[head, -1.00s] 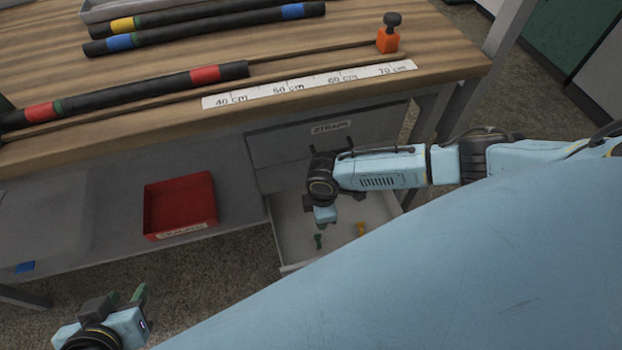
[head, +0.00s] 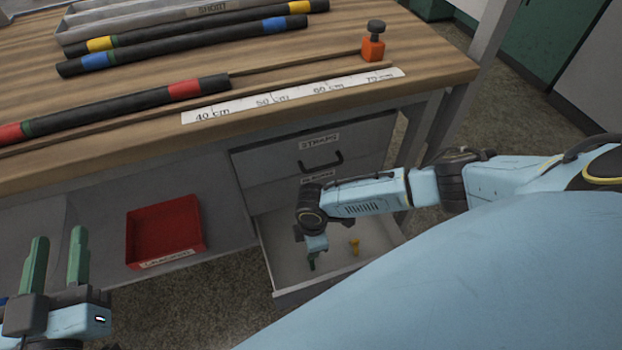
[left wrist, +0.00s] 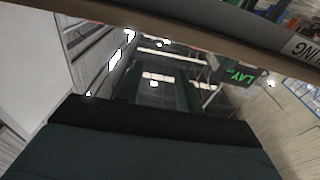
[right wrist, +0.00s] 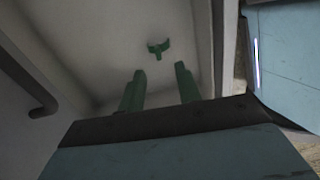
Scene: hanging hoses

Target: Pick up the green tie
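The green tie (right wrist: 158,48) lies on the pale floor of the open drawer (head: 284,272) in the right wrist view, ahead of my right gripper (right wrist: 160,70). That gripper's two green fingers are apart with nothing between them, and the tie shows beyond their tips. In the head view my right gripper reaches down into the drawer. A green bit shows under it, and I cannot tell there whether it is tie or finger. My left gripper (head: 59,236) is open and empty at the lower left, fingers pointing up.
A closed drawer with a dark handle (head: 321,162) is above. A red bin (head: 166,232) stands on the lower shelf. The wooden bench (head: 300,60) holds black hoses, a ruler strip and an orange block.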

